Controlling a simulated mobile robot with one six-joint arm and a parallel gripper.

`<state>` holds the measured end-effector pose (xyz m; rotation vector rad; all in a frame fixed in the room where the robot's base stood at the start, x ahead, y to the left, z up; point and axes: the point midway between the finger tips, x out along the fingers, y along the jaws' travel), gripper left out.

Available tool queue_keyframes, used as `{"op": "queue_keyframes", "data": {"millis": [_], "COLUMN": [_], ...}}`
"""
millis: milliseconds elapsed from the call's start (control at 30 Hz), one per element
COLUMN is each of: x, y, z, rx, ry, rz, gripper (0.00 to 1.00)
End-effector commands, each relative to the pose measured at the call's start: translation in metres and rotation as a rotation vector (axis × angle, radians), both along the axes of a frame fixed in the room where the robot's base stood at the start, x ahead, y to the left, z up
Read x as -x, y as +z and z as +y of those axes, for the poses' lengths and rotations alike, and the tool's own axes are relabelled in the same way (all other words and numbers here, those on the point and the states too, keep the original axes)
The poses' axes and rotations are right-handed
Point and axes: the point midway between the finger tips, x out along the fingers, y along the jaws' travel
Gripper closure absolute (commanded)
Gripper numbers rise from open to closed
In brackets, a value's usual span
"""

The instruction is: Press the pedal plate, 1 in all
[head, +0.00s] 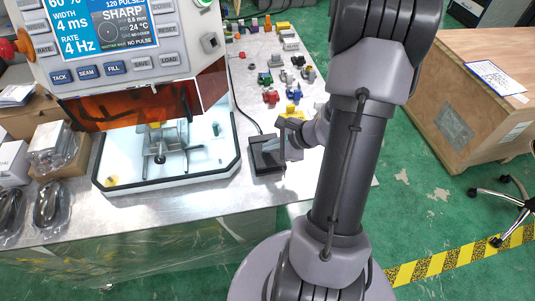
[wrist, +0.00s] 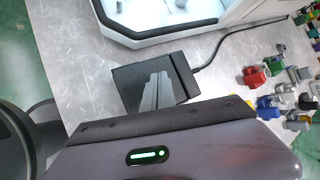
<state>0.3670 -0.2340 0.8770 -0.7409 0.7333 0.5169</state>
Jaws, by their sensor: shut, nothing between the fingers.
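The pedal is a low black box with a ribbed dark plate (wrist: 133,79) on the metal table, and a dark cable leaves its far side. In the head view the pedal plate (head: 262,161) lies right of the white machine. My gripper (wrist: 160,82) is shut and empty, its grey fingertips over the middle of the plate in the wrist view. In the head view my gripper (head: 271,148) points down and left at the pedal and hides part of it. I cannot tell whether the fingertips touch the plate.
The white machine (head: 166,187) with its control panel (head: 115,45) stands left of the pedal. Several small coloured clamps and blocks (head: 270,97) lie behind it. Boxes and bagged cables (head: 48,203) are at the table's left. A wooden crate (head: 470,100) stands on the floor at right.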

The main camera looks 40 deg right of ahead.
Motion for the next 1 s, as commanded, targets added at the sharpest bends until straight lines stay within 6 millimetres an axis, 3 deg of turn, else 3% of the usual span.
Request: {"op": "queue_keyframes", "data": {"millis": [1000], "x": [0.0007], "y": [-0.0078], "z": [0.0004], "rx": [0.001], "ry": [0.001], "rz": [0.000], "gripper": [1.00]}}
